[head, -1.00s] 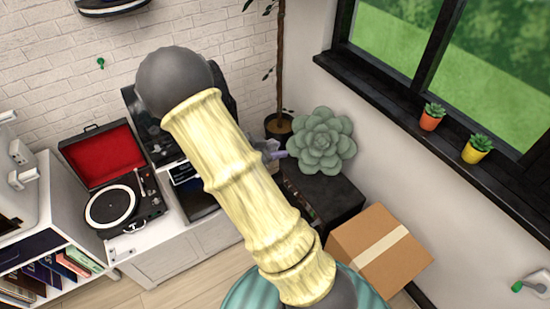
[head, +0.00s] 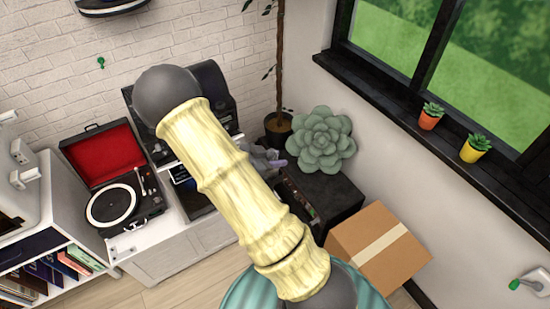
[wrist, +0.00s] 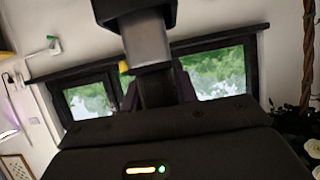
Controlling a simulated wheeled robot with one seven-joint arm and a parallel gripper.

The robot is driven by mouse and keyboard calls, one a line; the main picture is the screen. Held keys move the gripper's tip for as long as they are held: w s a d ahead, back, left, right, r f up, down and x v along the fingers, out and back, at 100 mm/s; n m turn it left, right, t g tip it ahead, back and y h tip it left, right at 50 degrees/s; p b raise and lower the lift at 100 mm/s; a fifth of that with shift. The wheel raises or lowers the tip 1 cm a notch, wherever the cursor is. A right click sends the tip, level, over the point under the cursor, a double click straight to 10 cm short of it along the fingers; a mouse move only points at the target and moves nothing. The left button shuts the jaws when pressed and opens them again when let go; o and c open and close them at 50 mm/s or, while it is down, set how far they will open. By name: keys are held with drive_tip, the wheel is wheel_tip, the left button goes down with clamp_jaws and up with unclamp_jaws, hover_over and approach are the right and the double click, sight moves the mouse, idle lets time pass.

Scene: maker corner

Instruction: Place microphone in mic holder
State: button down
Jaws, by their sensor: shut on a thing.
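In the wrist view my gripper (wrist: 158,92) is shut on a grey and black cylindrical thing, which looks like the microphone (wrist: 147,42). Its grey body rises above the dark fingers, and a wide black part sits at the top edge of the picture. In the head view my yellow arm covers most of the gripper. Only a small grey part with a purple tip shows beside the arm, above the black cabinet. I cannot make out the mic holder for certain in either view.
A record player (head: 118,190) with a red-lined lid stands on the white cabinet (head: 155,262). A black cabinet (head: 335,196) stands beside a succulent (head: 320,140). A cardboard box (head: 378,250) is at the right. Potted plants (head: 431,116) line the window sill.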

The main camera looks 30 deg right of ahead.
drive_tip(key=c, duration=1.1)
unclamp_jaws()
drive_tip(key=shift+f, duration=0.1)
drive_tip(key=shift+w+a+r, duration=0.1)
drive_tip(key=shift+a+r, duration=0.2)
drive_tip(key=shift+a, duration=0.2)
drive_tip(key=b+v, duration=0.3)
drive_tip(key=v, duration=0.8)
drive_tip(key=shift+b, duration=0.4)
